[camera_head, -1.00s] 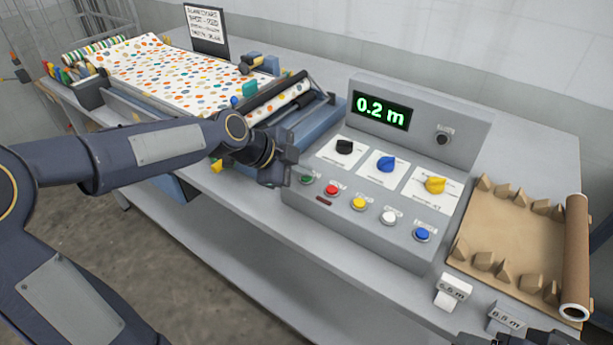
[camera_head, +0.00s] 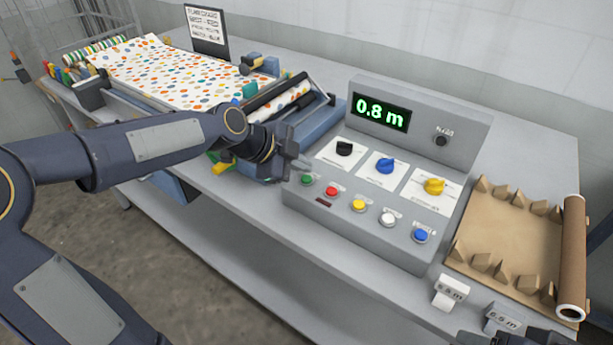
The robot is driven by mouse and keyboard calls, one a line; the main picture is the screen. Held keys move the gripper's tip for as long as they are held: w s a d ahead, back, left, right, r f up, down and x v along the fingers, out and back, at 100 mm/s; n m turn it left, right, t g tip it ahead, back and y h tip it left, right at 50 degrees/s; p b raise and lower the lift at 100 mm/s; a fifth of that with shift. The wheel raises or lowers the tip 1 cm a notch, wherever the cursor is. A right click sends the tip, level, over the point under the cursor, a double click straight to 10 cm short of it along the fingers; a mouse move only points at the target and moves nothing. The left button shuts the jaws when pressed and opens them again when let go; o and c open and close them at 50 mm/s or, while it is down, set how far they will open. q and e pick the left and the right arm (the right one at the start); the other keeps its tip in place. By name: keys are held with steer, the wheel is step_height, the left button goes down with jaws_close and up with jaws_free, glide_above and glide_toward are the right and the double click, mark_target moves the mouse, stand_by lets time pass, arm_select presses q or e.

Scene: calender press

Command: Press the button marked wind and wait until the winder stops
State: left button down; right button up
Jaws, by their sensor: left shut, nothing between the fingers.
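The grey control panel (camera_head: 300,197) stands on the table. Its green display (camera_head: 381,112) reads 0.8 m. A front row holds a green button (camera_head: 307,180), a red button (camera_head: 331,191), a yellow button (camera_head: 358,205), a white button (camera_head: 388,219) and a blue button (camera_head: 422,235); their labels are too small to read. My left gripper (camera_head: 300,166) is shut and empty, just behind and left of the green button; I cannot tell whether it touches the panel. The spotted fabric (camera_head: 170,75) runs through the press to rollers at its right end. My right gripper (camera_head: 490,340) barely shows at the bottom edge.
Black, blue and yellow knobs (camera_head: 435,186) sit above the buttons. A brown board with wedges (camera_head: 515,240) and a brown roll (camera_head: 573,255) lie at the right. A sign (camera_head: 206,24) stands behind the press.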

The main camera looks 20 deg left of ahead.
mark_target(301, 179)
arm_select(q)
steer(key=shift+r+p, duration=1.25)
steer(key=shift+r, duration=1.15)
steer(key=s+a+f+n+y, duration=0.1)
steer(key=s+a+f+n, duration=0.1)
steer(key=s+n, duration=0.7)
steer(key=s+a+f+n+g+y, duration=0.1)
steer(key=s+a+f+n, duration=0.2)
steer(key=s+n, duration=0.7)
steer(key=s+f, duration=0.1)
steer(key=s, duration=0.7)
steer(key=shift+f+n+y, duration=0.2)
steer(key=shift+n+y, duration=0.1)
steer(key=shift+s, duration=0.1)
stand_by(2.5)
